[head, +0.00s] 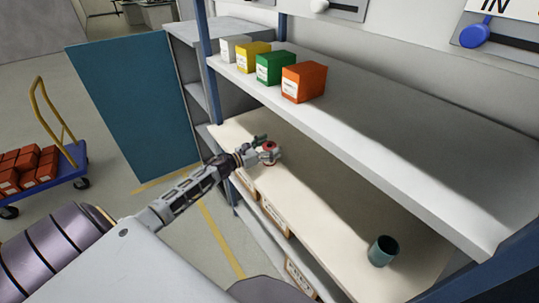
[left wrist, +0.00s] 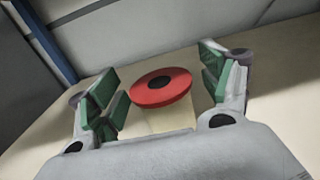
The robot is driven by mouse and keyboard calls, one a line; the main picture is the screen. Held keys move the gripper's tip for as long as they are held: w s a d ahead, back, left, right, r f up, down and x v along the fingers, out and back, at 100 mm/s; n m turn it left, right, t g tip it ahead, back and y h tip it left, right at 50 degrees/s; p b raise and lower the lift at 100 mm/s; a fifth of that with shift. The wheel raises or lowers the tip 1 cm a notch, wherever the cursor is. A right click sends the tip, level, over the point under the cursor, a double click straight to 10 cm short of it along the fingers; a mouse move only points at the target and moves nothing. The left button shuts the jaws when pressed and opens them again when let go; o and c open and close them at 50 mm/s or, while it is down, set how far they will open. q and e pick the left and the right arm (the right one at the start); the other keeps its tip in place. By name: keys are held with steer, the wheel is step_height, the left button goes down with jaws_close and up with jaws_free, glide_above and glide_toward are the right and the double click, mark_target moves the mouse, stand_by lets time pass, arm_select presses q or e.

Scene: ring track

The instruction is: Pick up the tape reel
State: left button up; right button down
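The tape reel (left wrist: 160,87) has a round red top with a dark centre and a pale lower part. In the left wrist view it stands between the two green-padded fingers of my left gripper (left wrist: 163,92), with visible gaps on both sides. The gripper is open around it. In the head view the reel (head: 269,147) is on the middle shelf board near its front left, and my left gripper (head: 264,148) reaches it from the left. My right gripper is not in view.
Grey, yellow, green and orange boxes (head: 304,82) stand on the upper shelf (head: 400,135) above. A teal cup (head: 383,250) stands on the lower board (head: 330,200) at the right. A blue cart (head: 70,165) with red boxes is on the floor left.

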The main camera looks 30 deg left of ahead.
arm_select(q)
steer(key=c, duration=1.2)
steer(key=shift+r, duration=0.1)
steer(key=shift+r, duration=4.95)
